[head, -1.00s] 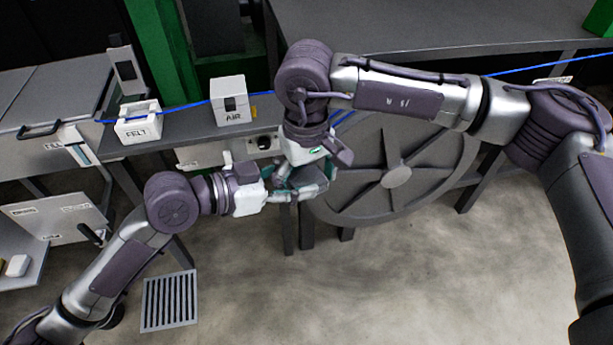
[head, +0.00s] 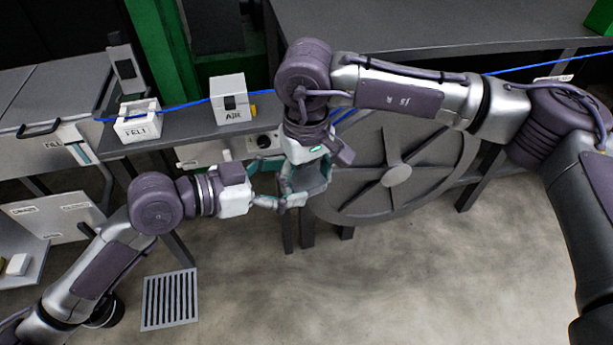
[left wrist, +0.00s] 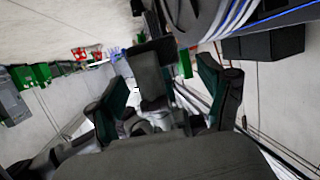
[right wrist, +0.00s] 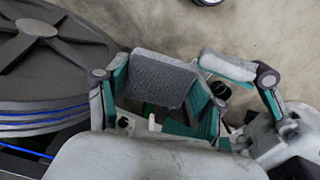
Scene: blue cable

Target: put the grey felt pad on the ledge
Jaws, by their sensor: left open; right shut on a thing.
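The grey felt pad (right wrist: 160,78) is a flat, rough-textured square. My right gripper (right wrist: 158,98) is shut on it, with a finger at each side. In the head view the pad (head: 309,178) hangs below my right wrist, in front of the bench edge. My left gripper (head: 274,182) is open just left of the pad, fingers spread. In the left wrist view the open fingers (left wrist: 163,92) stand on either side of a dark grey block, likely the pad; contact cannot be told. A grey bench strip (head: 185,124), possibly the ledge, runs behind the grippers.
A white FELT box (head: 138,128) and a white AIR box (head: 229,115) stand on the strip. A blue cable (head: 180,106) runs past them. A large grey reel (head: 430,165) stands close right of my right gripper. The floor in front is clear beside a grate (head: 170,300).

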